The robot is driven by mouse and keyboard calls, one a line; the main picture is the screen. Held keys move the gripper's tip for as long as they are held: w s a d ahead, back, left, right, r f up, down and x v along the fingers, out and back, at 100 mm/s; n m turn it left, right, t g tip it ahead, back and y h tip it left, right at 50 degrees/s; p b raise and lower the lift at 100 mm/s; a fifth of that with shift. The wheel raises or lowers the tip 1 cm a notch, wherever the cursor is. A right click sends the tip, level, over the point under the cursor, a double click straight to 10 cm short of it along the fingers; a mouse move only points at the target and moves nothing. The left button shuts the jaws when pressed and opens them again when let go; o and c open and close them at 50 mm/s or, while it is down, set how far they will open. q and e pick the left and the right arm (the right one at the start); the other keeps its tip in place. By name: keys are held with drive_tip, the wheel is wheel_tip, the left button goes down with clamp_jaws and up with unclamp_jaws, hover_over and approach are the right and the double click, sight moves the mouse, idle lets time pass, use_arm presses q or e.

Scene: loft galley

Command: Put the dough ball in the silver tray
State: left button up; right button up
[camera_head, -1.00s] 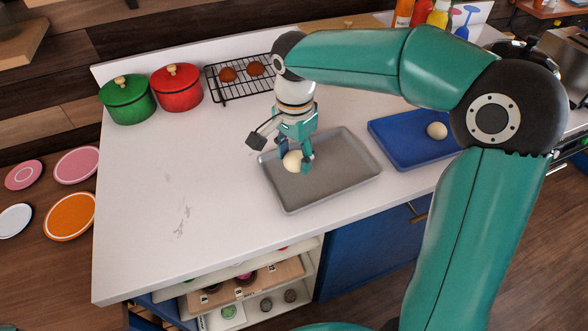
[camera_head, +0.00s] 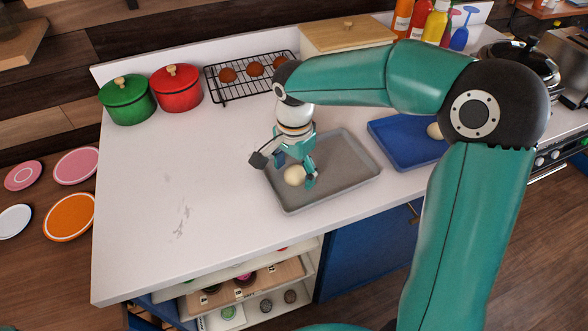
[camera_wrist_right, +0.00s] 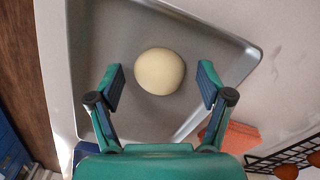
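The silver tray (camera_head: 345,168) lies on the white counter; its floor and rim also show in the right wrist view (camera_wrist_right: 110,30). A pale dough ball (camera_head: 294,175) rests in its left part and shows whole in the right wrist view (camera_wrist_right: 159,71). My right gripper (camera_head: 298,182) is low over the tray at the ball. In the right wrist view its two fingers (camera_wrist_right: 162,85) are spread, with gaps on both sides of the ball. A second pale ball (camera_head: 433,131) sits on the blue tray (camera_head: 400,148), partly hidden by my right arm. My left gripper is not in view.
A green pot (camera_head: 127,98) and a red pot (camera_head: 177,87) stand at the back left. A black wire rack (camera_head: 213,97) with brown-orange rounds is behind the tray. Bottles (camera_head: 403,16) and a wooden-topped box (camera_head: 347,35) stand at the back. The left counter is clear.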

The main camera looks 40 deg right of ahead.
sight(294, 170)
drive_tip(key=shift+r, duration=0.1)
wheel_tip(294, 170, up, 12)
drive_tip(key=shift+p, duration=0.35)
idle(0.6)
